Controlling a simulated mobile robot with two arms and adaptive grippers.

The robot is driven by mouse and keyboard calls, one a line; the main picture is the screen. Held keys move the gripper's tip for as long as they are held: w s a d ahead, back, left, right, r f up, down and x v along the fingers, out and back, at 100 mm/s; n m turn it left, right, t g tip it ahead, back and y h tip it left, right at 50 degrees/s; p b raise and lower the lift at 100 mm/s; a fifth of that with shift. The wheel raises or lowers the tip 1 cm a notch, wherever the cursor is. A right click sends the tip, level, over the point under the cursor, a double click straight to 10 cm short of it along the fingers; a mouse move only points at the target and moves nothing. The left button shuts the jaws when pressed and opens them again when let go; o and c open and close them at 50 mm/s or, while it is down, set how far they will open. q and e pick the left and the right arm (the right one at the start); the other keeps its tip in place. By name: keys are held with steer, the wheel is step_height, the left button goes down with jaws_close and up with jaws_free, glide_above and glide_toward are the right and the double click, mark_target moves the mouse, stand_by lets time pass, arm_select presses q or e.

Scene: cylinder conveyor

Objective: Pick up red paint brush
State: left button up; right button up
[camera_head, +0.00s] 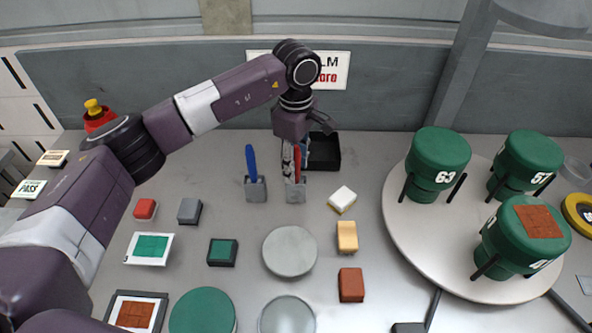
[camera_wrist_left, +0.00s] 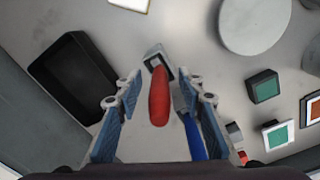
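The red paint brush (camera_head: 297,165) stands upright in a grey holder (camera_head: 296,192) near the back of the table. The red brush's handle also shows in the left wrist view (camera_wrist_left: 159,96), between my gripper's fingers. My left gripper (camera_head: 294,158) comes down from above at the handle; in the left wrist view (camera_wrist_left: 160,115) its blue-padded fingers are spread on both sides of it, with gaps showing. The handle partly hides the holder. My right gripper is in neither view.
A blue brush (camera_head: 251,162) stands in its own holder just left of the red one; in the left wrist view (camera_wrist_left: 194,138) it is close to the right finger. A black tray (camera_head: 325,152) lies behind right. A round platform (camera_head: 412,232) carries green containers (camera_head: 437,160).

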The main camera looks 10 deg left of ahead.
arm_select(q)
steer(key=shift+f, duration=0.85)
steer(key=shift+c, duration=0.3)
jaws_close()
steer(key=shift+r, duration=0.1)
steer(key=shift+w+r, duration=0.1)
steer(key=shift+r, duration=0.4)
step_height(320, 180, up, 19)
steer(key=b, duration=0.3)
